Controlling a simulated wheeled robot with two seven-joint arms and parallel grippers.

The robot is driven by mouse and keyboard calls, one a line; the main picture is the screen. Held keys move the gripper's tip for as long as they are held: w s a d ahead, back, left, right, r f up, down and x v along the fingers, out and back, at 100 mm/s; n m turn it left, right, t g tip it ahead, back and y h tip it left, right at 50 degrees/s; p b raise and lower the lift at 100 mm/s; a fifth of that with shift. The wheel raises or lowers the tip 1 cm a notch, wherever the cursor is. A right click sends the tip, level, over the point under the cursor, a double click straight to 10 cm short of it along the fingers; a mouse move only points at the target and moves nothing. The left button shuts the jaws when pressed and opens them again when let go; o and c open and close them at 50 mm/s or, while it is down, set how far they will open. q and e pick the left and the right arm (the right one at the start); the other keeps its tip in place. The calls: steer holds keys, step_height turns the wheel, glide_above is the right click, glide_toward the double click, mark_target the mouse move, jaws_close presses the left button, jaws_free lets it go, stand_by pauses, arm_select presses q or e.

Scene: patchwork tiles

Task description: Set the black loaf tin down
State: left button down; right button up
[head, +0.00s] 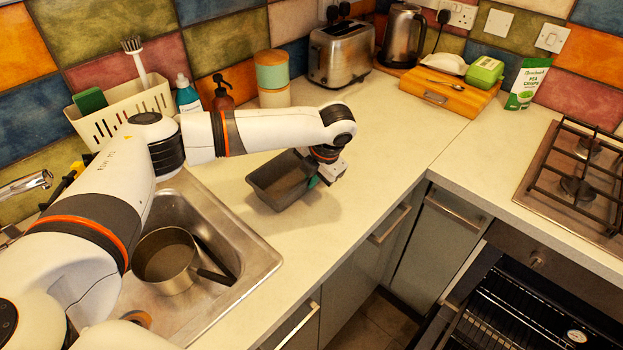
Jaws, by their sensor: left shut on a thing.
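The black loaf tin (278,186) is at the counter just right of the sink, its open top facing up and its inside empty. My left gripper (318,180) is shut on the tin at its right end; the fingers are mostly hidden by the wrist and the tin's wall. A shadow lies close below the tin on the counter (375,165). I cannot tell whether the tin touches the counter or hangs slightly above it. My right gripper is not in view.
A sink (252,262) with a saucepan (165,258) lies left of the tin. A toaster (341,52), soap bottles and canister (272,72) stand along the wall. A wooden box (448,95) and hob (580,180) are right. An open oven (520,310) is lower right. Counter right of the tin is clear.

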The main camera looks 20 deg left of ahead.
arm_select(q)
steer(key=shift+w+f, duration=0.1)
steer(key=shift+f, duration=0.55)
steer(key=c, duration=2)
jaws_free()
steer(key=shift+f, duration=0.1)
steer(key=o, duration=0.5)
steer(key=shift+c, duration=0.2)
steer(key=b+v, duration=0.1)
steer(key=v, duration=1.1)
